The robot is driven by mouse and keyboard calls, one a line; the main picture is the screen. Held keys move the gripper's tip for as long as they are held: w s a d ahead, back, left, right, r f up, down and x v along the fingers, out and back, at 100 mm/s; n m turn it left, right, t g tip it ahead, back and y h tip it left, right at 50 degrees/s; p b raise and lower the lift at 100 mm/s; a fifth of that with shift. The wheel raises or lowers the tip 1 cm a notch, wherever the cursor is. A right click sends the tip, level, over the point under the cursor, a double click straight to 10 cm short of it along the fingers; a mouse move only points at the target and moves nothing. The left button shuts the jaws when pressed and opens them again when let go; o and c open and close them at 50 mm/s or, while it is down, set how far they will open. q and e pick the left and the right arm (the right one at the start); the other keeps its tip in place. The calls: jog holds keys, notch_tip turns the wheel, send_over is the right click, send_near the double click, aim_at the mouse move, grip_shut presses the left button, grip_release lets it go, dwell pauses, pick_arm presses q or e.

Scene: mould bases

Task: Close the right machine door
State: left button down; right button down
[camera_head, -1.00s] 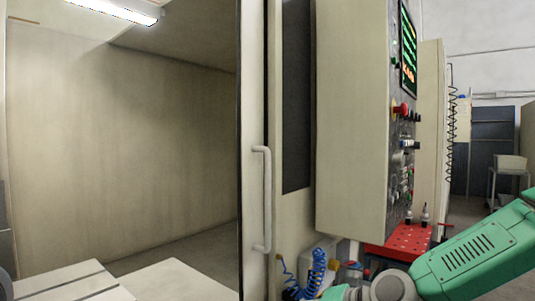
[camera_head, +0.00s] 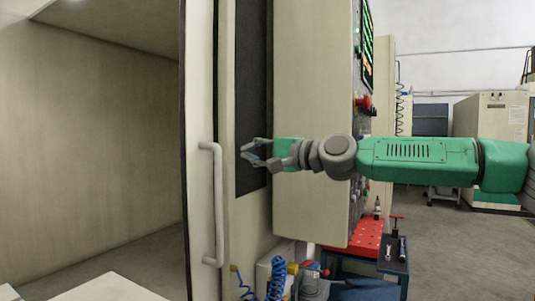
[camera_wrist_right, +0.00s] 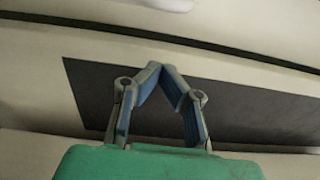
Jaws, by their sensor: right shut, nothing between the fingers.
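The right machine door (camera_head: 201,100) is a cream panel edge standing upright left of centre in the head view. A pale vertical bar handle (camera_head: 218,205) is fixed on it. The machine interior left of the door is open to view. My right gripper (camera_head: 250,154) is to the right of the handle, apart from it, in front of a dark panel (camera_head: 252,80). Its fingertips meet in the wrist view (camera_wrist_right: 161,68), with nothing between them. The dark panel lies behind them there (camera_wrist_right: 235,108). My left gripper is not in view.
A cream control cabinet (camera_head: 310,90) with a screen and knobs stands behind my right arm. Below are a red perforated tray (camera_head: 352,243) on a small bench and a coiled blue hose (camera_head: 277,278). Open floor (camera_head: 455,250) lies at the right.

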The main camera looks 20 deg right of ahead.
jog(key=shift+x, duration=0.95)
jog(key=s+a, duration=0.1)
jog(key=a, duration=0.2)
jog(key=shift+s+r+p, duration=0.1)
jog(key=shift+s+p, duration=0.25)
jog(key=shift+a, duration=0.2)
